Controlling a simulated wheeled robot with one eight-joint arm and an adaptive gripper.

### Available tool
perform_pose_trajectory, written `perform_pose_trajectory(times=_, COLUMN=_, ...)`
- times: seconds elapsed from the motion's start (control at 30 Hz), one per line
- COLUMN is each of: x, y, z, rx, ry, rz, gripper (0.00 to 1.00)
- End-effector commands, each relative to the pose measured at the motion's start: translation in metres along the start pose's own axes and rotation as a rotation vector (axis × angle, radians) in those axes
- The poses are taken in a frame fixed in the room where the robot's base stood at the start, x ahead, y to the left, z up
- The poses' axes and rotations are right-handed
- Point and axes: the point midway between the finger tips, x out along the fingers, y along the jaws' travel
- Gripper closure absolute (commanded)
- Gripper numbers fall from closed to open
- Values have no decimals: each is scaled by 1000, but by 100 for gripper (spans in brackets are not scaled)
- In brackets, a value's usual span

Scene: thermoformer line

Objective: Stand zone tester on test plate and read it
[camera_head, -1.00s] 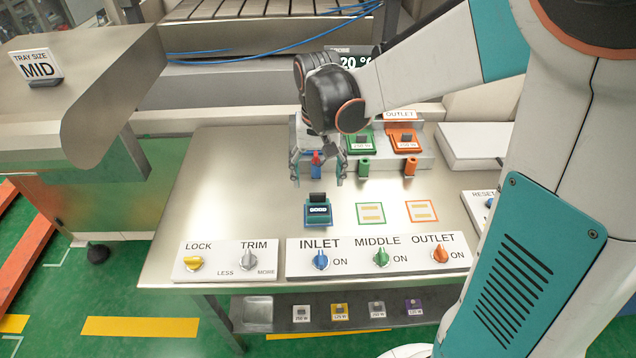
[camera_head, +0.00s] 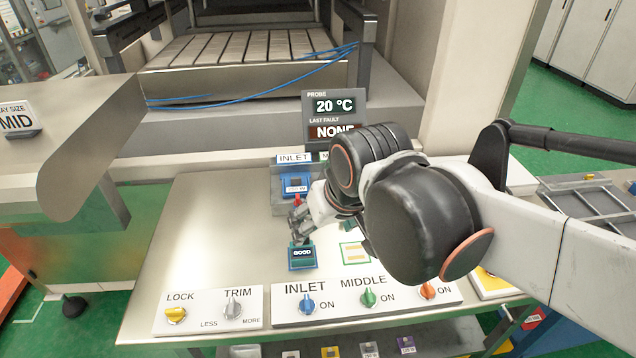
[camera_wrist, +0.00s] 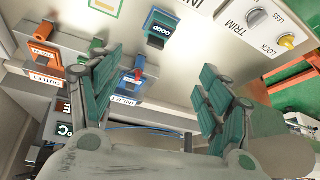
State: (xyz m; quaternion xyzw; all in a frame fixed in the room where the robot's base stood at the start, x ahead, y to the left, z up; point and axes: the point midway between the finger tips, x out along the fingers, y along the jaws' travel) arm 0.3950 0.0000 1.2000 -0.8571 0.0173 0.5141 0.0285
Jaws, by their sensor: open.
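The zone tester (camera_head: 302,256) is a small teal block with a dark top grip. It stands upright on the blue-edged inlet test plate, which it mostly covers, and its display reads GOOD. In the wrist view the tester (camera_wrist: 157,34) is at the top, apart from my fingers. My gripper (camera_wrist: 160,70) is open and empty, its two teal-padded fingers spread wide. The green-edged middle test plate (camera_head: 353,253) is bare and partly hidden by my arm.
A switch panel (camera_head: 335,310) with blue, green and orange knobs lies in front of the plates. The LOCK and TRIM panel (camera_head: 209,311) is to its left. A blue inlet unit (camera_head: 294,184) stands behind. The probe display (camera_head: 335,106) reads 20 °C, last fault NONE. The table's left side is clear.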

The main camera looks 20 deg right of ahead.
Motion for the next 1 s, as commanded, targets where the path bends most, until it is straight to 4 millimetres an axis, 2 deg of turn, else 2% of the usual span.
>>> perform_pose_trajectory(times=0.03, x=-4, y=0, z=8, rx=-14, ry=28, rz=-2, gripper=29)
perform_pose_trajectory(times=0.2, x=-11, y=1, z=22, rx=-52, ry=101, rz=-4, gripper=29)
perform_pose_trajectory(times=0.67, x=-12, y=2, z=26, rx=-67, ry=132, rz=-5, gripper=29)
perform_pose_trajectory(times=0.83, x=1, y=2, z=33, rx=-67, ry=131, rz=-5, gripper=29)
perform_pose_trajectory(times=1.0, x=28, y=3, z=48, rx=-67, ry=131, rz=-5, gripper=29)
